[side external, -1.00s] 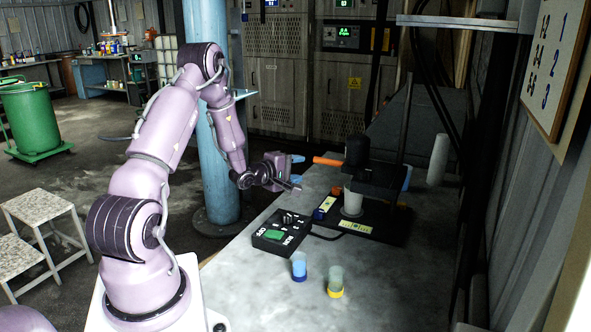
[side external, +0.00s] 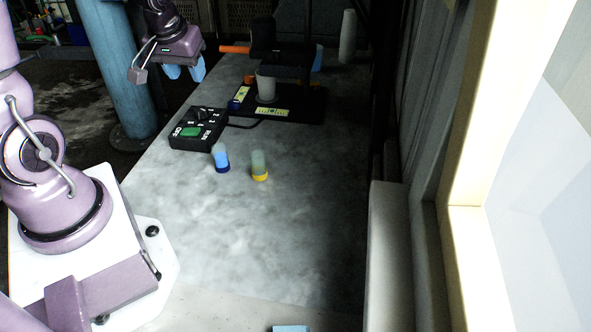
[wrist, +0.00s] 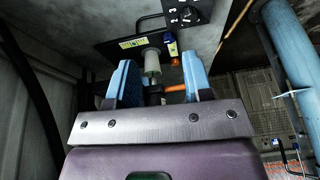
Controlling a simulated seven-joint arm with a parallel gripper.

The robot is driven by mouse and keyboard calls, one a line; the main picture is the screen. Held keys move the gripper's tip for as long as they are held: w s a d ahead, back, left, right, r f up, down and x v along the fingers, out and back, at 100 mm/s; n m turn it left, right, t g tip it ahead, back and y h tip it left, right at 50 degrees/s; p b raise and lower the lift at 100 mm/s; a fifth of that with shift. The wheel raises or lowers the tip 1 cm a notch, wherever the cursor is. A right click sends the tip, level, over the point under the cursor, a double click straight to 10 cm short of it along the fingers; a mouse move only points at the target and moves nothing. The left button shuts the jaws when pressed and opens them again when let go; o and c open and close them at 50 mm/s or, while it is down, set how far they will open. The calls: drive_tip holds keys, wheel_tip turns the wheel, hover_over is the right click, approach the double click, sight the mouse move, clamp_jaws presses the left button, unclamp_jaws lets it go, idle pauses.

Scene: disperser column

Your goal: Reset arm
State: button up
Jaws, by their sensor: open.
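My gripper (side external: 184,72) is up at the left, off the table's left edge, with its two blue fingers hanging down. In the wrist view my gripper (wrist: 158,80) is open, with nothing between its fingertips. The black disperser stand (side external: 278,50) with an orange handle (side external: 235,49) is to the right of the gripper, apart from it in the side view. A pale cup (side external: 265,88) stands on the stand's base; it also shows in the wrist view (wrist: 152,62), beyond the fingers.
A black control box (side external: 198,128) with a green button lies in front of the stand, cabled to it. A blue-based vial (side external: 220,158) and a yellow-based vial (side external: 259,166) stand upright nearby. The front of the grey table (side external: 260,240) is clear. A blue post (side external: 122,70) rises at left.

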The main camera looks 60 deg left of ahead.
drive_tip(key=s+d+r+m+t+h, duration=0.1)
drive_tip(key=s+d+r+m, duration=0.2)
drive_tip(key=d+r, duration=0.3)
drive_tip(key=s+d+r+m+t+h, duration=0.1)
drive_tip(key=s+d+r+m, duration=0.3)
drive_tip(key=d, duration=1)
wheel_tip(320, 180, up, 3)
drive_tip(key=shift+s+f+m+t+h, duration=0.1)
drive_tip(key=shift+s+m+t+h, duration=0.3)
drive_tip(key=shift+m, duration=0.3)
drive_tip(key=shift+w+a, duration=0.1)
